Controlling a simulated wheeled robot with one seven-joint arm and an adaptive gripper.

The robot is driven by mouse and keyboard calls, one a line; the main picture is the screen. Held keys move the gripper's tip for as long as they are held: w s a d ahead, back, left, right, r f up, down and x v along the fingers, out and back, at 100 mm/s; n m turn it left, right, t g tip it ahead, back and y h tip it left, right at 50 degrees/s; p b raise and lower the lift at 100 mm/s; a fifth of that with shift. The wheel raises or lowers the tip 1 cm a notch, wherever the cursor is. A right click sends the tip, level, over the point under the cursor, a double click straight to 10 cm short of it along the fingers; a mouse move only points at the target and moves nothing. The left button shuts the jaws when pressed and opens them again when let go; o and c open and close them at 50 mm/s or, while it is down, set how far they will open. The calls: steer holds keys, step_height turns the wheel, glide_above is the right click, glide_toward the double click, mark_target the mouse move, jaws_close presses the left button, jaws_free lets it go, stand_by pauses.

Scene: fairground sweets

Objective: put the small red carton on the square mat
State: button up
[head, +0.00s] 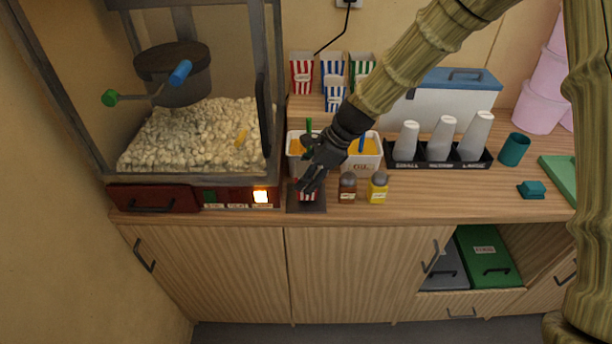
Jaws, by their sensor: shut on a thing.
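The small red-and-white striped carton (307,197) is between the fingers of my gripper (307,186), which is shut on it. The fingers and wrist come down from the upper right and hide the carton's upper part. The dark square mat (318,208) lies at the counter's front edge, just right of the popcorn machine. The carton appears within the mat's outline. I cannot tell whether its base touches the mat.
The popcorn machine (150,197) stands close on the left. A brown shaker (347,188) and a yellow shaker (377,188) stand just right of the mat. A white tub (367,161) is behind, with larger striped cartons (302,74) further back. A cup rack (432,164) is to the right.

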steer(key=shift+f, duration=0.5)
steer(key=shift+f, duration=0.1)
steer(key=o, duration=0.8)
steer(key=shift+o, duration=0.2)
steer(key=b+v, duration=0.3)
steer(key=v, duration=0.9)
